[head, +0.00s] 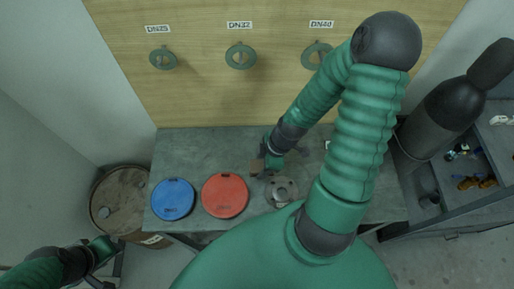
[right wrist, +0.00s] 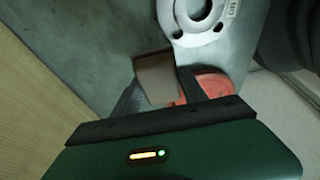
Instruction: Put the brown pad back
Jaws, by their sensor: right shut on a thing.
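My right gripper (head: 266,166) is shut on the brown pad (head: 257,168) above the grey bench, between the red disc and a metal flange. In the right wrist view the brown pad (right wrist: 156,78) shows at the dark fingers, beside the flange. Its lower edge is partly hidden by my gripper. I cannot tell how high above the bench the pad is held. My left gripper (head: 98,252) is at the lower left, away from the bench, and its jaws are too small and dark to read.
The grey bench (head: 210,140) holds a blue disc (head: 173,199), a red disc (head: 225,195) and the flange (head: 282,192). Several gaskets, one a green ring (head: 240,56), hang on the wooden board (head: 200,90). A rusty barrel (head: 120,205) stands left; a dark cylinder (head: 440,118) and shelf (head: 475,150) stand right.

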